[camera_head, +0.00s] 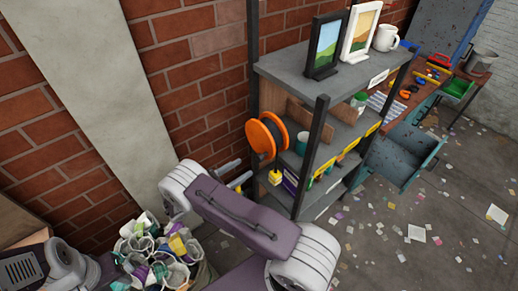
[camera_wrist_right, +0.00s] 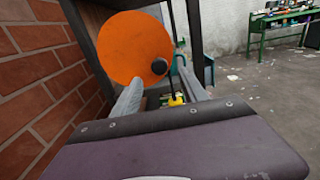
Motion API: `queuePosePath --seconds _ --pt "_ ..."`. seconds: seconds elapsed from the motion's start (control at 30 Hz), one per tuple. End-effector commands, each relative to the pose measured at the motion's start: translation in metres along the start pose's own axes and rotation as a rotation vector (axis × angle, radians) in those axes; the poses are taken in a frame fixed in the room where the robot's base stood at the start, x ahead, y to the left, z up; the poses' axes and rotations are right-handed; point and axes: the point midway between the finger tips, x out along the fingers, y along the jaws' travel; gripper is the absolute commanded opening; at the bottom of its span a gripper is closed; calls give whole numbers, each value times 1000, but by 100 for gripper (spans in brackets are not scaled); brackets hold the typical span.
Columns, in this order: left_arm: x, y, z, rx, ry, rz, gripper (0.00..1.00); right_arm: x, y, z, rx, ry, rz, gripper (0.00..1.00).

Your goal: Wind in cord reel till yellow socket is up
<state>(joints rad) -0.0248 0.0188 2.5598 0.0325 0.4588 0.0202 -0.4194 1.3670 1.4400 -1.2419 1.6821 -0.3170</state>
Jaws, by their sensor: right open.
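The cord reel, with an orange disc (camera_head: 260,138) and a dark hub, is mounted at the left end of the shelf unit. In the right wrist view its orange face (camera_wrist_right: 130,45) fills the top, with a black crank knob (camera_wrist_right: 159,67) near its lower right edge. The yellow socket (camera_head: 275,177) hangs below the reel; it also shows low in the right wrist view (camera_wrist_right: 176,100), under a dark cord. My right gripper (camera_head: 237,175) is open, left of and below the reel. Its fingers (camera_wrist_right: 160,78) stand either side of the knob in the picture; contact is unclear. My left gripper is not seen.
The shelf unit (camera_head: 300,62) carries two picture frames and a white mug (camera_head: 386,37). A brick wall (camera_head: 185,75) is close behind. A heap of crumpled cups (camera_head: 155,255) lies at lower left. Open floor with scraps (camera_head: 440,210) is at right.

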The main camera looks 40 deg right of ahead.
Motion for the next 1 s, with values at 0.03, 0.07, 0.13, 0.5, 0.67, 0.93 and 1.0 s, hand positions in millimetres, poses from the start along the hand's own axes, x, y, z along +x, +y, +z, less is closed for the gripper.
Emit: queuePosePath --seconds 0.03,0.07,0.13,0.5,0.67,0.93,1.0 --pt "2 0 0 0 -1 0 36 1 0 -2 0 0 -1 51" --pt "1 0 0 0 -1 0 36 2 0 -2 0 0 -1 51" --pt "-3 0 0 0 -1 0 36 10 0 0 0 -2 -3 51" --pt "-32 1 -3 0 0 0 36 80 0 1 0 -1 -3 51" --pt "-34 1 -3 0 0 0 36 90 0 -2 1 0 0 51" --pt "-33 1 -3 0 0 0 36 91 0 -2 1 0 0 37" --pt "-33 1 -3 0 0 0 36 91 0 -2 1 0 0 18"
